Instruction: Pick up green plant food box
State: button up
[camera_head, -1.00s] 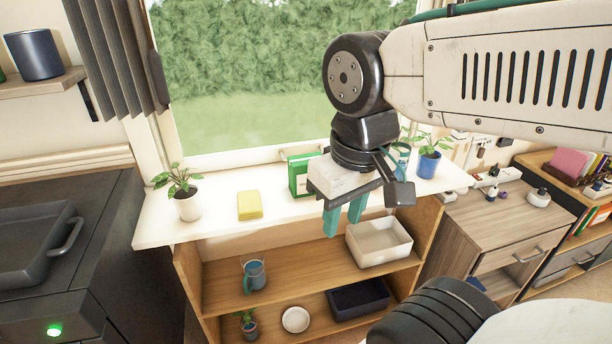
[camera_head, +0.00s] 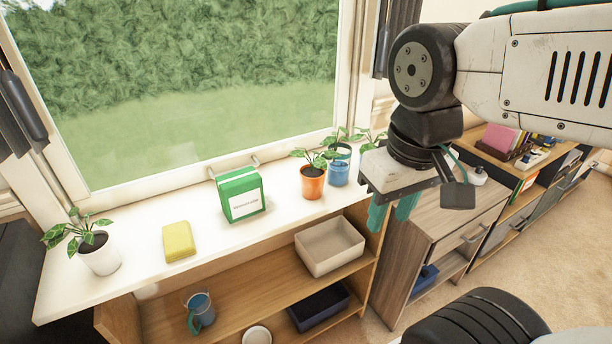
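The green plant food box (camera_head: 240,194) stands upright on the white windowsill shelf, with a white label on its front. It is left of an orange potted plant and right of a yellow sponge-like block. My gripper (camera_head: 393,215) hangs at the right, beyond the shelf's right end, with its teal fingers pointing down. It is well right of the box and apart from it. The two fingers look slightly spread with nothing visible between them.
A white potted plant (camera_head: 98,252), the yellow block (camera_head: 179,241), an orange pot (camera_head: 312,183) and a blue pot (camera_head: 338,173) share the sill. A white bin (camera_head: 330,247) and a dark tray (camera_head: 319,306) sit on shelves below. The window is behind the box.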

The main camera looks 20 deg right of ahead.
aim_at(241, 193)
jog(key=z, duration=2.95)
jog(key=k, duration=1)
jog(key=u, duration=1.45)
